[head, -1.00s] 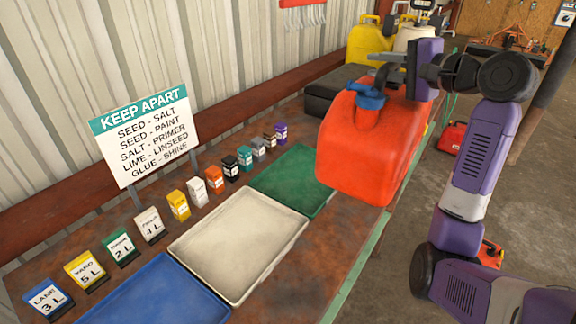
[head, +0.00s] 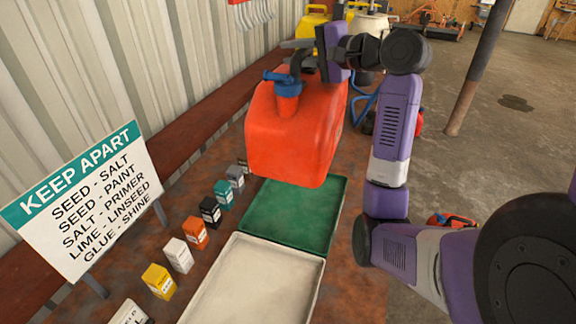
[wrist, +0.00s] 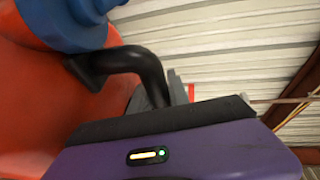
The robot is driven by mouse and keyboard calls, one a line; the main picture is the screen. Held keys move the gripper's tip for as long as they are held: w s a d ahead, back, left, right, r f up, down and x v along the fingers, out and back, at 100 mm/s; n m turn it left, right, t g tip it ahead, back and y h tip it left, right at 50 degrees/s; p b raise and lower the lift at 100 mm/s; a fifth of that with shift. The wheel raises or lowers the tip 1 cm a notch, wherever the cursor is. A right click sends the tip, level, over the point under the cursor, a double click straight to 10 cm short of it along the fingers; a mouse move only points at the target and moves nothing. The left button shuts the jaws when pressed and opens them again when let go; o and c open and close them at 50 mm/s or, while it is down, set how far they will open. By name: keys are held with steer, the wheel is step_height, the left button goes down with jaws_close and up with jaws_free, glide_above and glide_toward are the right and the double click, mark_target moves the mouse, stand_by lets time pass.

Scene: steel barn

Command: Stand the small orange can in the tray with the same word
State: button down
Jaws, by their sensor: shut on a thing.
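My gripper (head: 300,52) is shut on the black handle of an orange-red can (head: 290,135) with a blue cap and spout. The can is roughly upright and looks held above the bench, past the far end of the green tray (head: 290,218). No word shows on its visible faces. In the wrist view the can (wrist: 30,90) fills the left side, and my gripper (wrist: 165,88) meets the curved handle. A cream tray (head: 262,285) lies nearer, beside the green one. Both trays look empty. A card (head: 128,314) at the bottom edge is cut off and unreadable.
A row of small boxes, with an orange one (head: 196,232) and a yellow one (head: 158,281), lines the trays' left side. A "KEEP APART" sign (head: 88,200) stands at left. Yellow cans (head: 312,22) stand behind. A dark post (head: 475,70) rises at right.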

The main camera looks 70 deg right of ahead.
mark_target(335, 137)
step_height(335, 137, down, 19)
steer(key=shift+f+p, duration=0.1)
steer(key=shift+p, duration=0.3)
stand_by(0.5)
steer(key=c, duration=1.7)
jaws_free()
steer(key=shift+f, duration=0.3)
steer(key=o, duration=0.4)
steer(key=shift+o, duration=0.2)
steer(key=shift+r, duration=0.1)
steer(key=shift+s+r, duration=0.15)
steer(key=b+v, duration=0.2)
steer(key=v, duration=1)
